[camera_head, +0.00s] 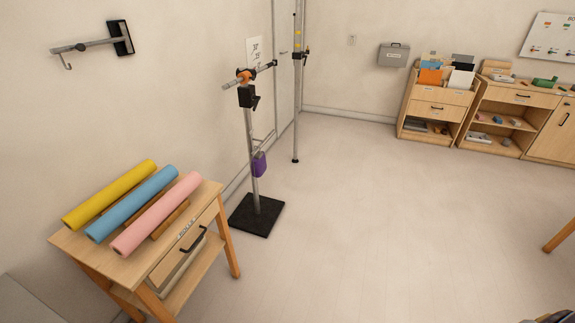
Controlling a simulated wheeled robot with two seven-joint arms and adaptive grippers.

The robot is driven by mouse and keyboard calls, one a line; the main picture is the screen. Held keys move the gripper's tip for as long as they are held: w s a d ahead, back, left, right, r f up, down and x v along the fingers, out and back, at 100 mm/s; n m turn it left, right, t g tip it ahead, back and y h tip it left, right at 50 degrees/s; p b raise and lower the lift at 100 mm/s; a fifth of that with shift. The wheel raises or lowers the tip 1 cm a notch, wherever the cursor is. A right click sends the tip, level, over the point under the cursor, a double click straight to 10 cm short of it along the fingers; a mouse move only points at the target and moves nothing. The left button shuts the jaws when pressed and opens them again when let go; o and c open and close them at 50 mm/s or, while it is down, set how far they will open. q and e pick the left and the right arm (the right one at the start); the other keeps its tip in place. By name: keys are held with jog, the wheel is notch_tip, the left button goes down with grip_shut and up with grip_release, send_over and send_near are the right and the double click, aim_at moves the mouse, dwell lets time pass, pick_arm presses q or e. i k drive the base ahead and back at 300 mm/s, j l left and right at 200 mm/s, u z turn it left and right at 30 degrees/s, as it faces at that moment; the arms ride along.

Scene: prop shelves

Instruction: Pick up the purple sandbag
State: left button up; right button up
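The purple sandbag (259,163) is small in the head view, left of the middle. It hangs beside the pole of a metal stand (252,140), well above the stand's square black base (257,216). How it is attached to the stand is too small to tell.
A wooden table (207,196) with yellow, blue and pink rolls stands at the left, near the stand. A second upright pole (296,110) is behind the stand. Wooden shelves (437,97) line the back right. The middle floor is clear. A dark, cut-off item (558,317) shows at bottom right.

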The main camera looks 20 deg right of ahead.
aim_at(258, 165)
jog(key=l+z, duration=0.2)
jog(key=i+l+u, duration=0.1)
jog(key=i+l, duration=0.2)
jog(key=i+l+u, duration=0.1)
jog(key=i+l, duration=0.5)
jog(key=i+l+u, duration=0.15)
jog(key=i+l, duration=0.15)
jog(key=i+l+u, duration=0.1)
jog(key=i+l, duration=0.15)
jog(key=l, duration=0.2)
jog(key=i+l+u, duration=0.1)
jog(key=i+l, duration=0.15)
jog(key=i+l+u, duration=0.1)
jog(key=i+l, duration=0.15)
jog(key=l, duration=0.3)
jog(key=i+l, duration=0.2)
jog(key=l, duration=0.2)
jog(key=u, duration=0.05)
